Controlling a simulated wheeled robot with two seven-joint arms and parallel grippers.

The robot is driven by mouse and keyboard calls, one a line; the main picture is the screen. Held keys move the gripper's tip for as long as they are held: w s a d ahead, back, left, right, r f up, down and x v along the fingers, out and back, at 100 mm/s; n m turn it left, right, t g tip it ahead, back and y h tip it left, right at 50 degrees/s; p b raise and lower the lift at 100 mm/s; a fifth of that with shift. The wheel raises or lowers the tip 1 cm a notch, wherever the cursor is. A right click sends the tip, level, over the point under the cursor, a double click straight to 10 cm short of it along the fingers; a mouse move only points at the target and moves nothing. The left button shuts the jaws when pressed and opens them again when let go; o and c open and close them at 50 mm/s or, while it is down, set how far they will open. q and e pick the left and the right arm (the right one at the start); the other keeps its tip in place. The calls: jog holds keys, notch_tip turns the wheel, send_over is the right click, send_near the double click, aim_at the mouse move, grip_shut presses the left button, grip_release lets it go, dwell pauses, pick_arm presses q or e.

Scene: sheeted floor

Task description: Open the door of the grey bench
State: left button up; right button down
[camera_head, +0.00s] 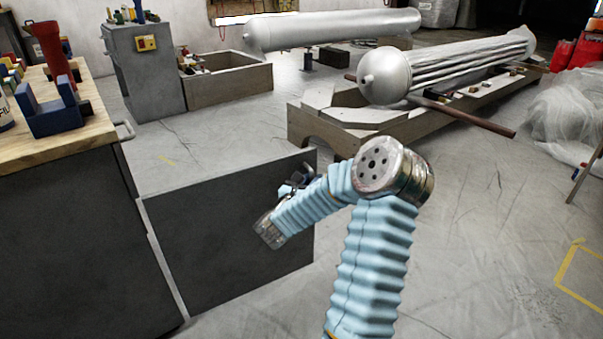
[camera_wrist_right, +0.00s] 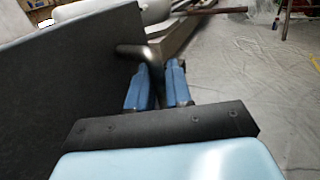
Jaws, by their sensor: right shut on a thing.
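The grey bench (camera_head: 65,235) stands at the left in the head view, with a wooden top. Its dark grey door (camera_head: 215,235) stands swung out from the bench, reaching to the right over the floor. The door also fills the left of the right wrist view (camera_wrist_right: 65,85). My right gripper (camera_head: 292,186) is at the door's outer end, partly hidden behind its own wrist. In the right wrist view, its blue fingers (camera_wrist_right: 156,80) are shut on the metal door handle (camera_wrist_right: 142,54). My left gripper is in no view.
A blue vise (camera_head: 58,108) and a red object (camera_head: 52,50) are on the bench top. A wooden cradle (camera_head: 350,130) with a silver tank (camera_head: 385,75) lies beyond the door.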

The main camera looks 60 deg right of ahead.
jog(key=shift+s+a+m+g, duration=0.3)
jog(key=shift+s+a+g, duration=0.3)
jog(key=shift+s, duration=0.4)
jog(key=c, duration=1.2)
grip_release()
jog(key=shift+a, duration=0.15)
jog(key=a, duration=0.9)
jog(key=s+a+b, duration=0.1)
jog(key=a, duration=0.3)
jog(key=shift+a, duration=0.3)
jog(key=shift+w, duration=0.1)
